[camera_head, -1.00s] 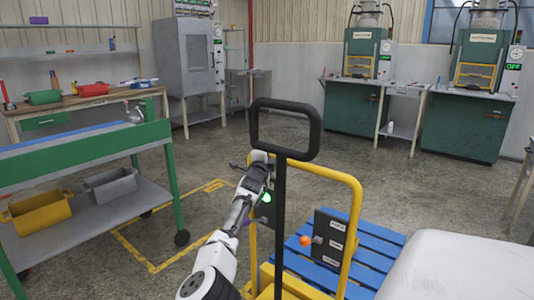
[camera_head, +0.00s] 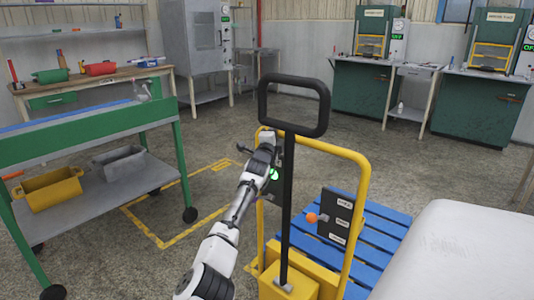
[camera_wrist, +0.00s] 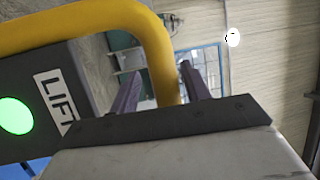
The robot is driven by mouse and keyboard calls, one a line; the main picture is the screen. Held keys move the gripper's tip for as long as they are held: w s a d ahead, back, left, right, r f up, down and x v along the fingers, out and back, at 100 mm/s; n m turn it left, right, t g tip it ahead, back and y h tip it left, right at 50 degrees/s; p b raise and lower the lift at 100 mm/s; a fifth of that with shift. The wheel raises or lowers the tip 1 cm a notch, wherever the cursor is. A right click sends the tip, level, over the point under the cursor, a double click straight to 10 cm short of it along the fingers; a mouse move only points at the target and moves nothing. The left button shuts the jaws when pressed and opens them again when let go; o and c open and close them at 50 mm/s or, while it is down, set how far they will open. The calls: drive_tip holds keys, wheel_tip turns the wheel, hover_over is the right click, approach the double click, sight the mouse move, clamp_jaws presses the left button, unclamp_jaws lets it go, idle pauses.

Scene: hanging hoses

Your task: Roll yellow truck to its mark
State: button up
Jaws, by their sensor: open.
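The yellow truck is a pallet truck with a yellow tube frame (camera_head: 359,200), a black loop handle (camera_head: 291,105) and a blue slatted load bed (camera_head: 375,225). Its mark appears to be the yellow rectangle outline (camera_head: 164,246) painted on the floor, left of the truck. My gripper (camera_head: 264,137) is at the upper left of the frame, behind the handle. In the wrist view, the gripper (camera_wrist: 162,85) is open, and the yellow tube (camera_wrist: 158,55) curves down between its two dark fingers. A panel labelled LIFT (camera_wrist: 52,95) with a green button is beside it. Contact cannot be told.
A green cart (camera_head: 100,135) with a yellow bin (camera_head: 48,190) and a grey bin (camera_head: 118,162) stands left, close to the outline. A large white rounded surface (camera_head: 460,255) fills the lower right. Floor inside the outline is clear. Green presses (camera_head: 480,105) stand at the back.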

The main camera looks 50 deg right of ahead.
drive_tip(key=v, duration=1.1)
drive_tip(key=shift+a+b, duration=0.3)
drive_tip(key=shift+b, duration=0.05)
drive_tip(key=shift+s+r, duration=0.1)
drive_tip(key=shift+r, duration=0.05)
